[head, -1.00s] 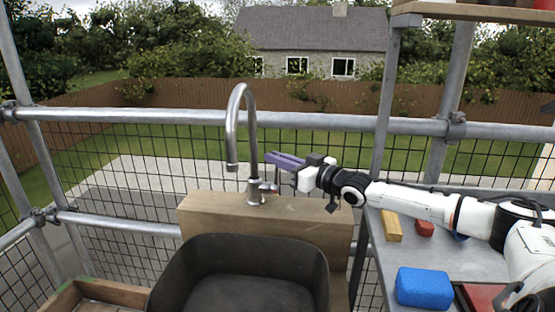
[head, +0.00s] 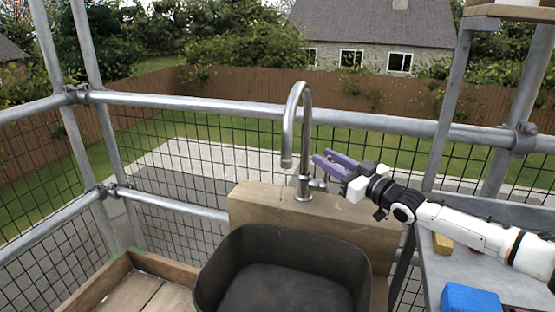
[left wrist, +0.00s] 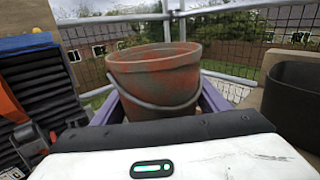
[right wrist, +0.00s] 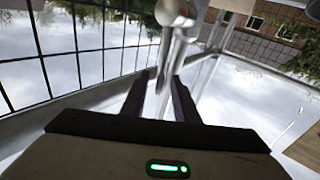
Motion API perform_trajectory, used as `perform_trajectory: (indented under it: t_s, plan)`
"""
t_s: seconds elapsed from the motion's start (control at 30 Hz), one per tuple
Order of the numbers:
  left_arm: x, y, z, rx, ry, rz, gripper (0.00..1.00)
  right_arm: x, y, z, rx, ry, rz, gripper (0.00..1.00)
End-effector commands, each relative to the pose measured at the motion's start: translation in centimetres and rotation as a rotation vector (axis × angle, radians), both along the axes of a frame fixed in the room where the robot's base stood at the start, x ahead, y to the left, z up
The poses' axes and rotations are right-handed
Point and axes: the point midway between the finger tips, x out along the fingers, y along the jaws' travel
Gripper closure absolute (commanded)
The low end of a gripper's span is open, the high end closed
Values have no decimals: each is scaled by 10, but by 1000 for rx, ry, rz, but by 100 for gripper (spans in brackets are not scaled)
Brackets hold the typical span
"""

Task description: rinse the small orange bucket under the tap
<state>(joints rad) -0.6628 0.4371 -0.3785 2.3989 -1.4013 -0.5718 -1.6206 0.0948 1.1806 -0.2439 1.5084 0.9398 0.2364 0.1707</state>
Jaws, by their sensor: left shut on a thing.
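The small orange bucket (left wrist: 155,72) fills the middle of the left wrist view, upright, with grey grime over its sides and a thin handle hanging across its front. My left gripper (left wrist: 160,108) is shut on it, a purple finger on each side; neither is in the head view. The tap (head: 305,130) is a tall curved metal spout with a side lever (head: 317,184), on a wooden block. No water shows from it. My right gripper (head: 324,157) is open and empty beside the tap, just above the lever. The tap also shows blurred in the right wrist view (right wrist: 174,48).
A black basin (head: 215,275) stands below the tap. A grey shelf at the right holds a blue sponge (head: 470,298) and a yellow block (head: 442,243). Scaffold rails (head: 200,104) with mesh run behind. A wooden tray (head: 95,290) is at lower left.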

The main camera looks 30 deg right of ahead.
Motion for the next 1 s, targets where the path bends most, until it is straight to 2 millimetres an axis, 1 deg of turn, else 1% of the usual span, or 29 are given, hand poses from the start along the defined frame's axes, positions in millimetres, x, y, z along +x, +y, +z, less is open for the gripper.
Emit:
perform_trajectory:
  t_s: [0.27, 0.47, 0.67, 1.0]
  plan:
    - [0, 0, 0, 0, 0, 0, 55, 0, -1, 0, 0, 1, -1, 72]
    - [0, 0, 4, 0, -1, 0, 55, -8, -1, -2, 1, 5, 0, 72]
    - [0, 0, 10, 0, -1, 0, 55, -26, -3, -3, -1, 7, 0, 72]
    - [0, 0, 26, 0, -1, 0, 55, -63, -6, -5, -1, 7, -1, 72]
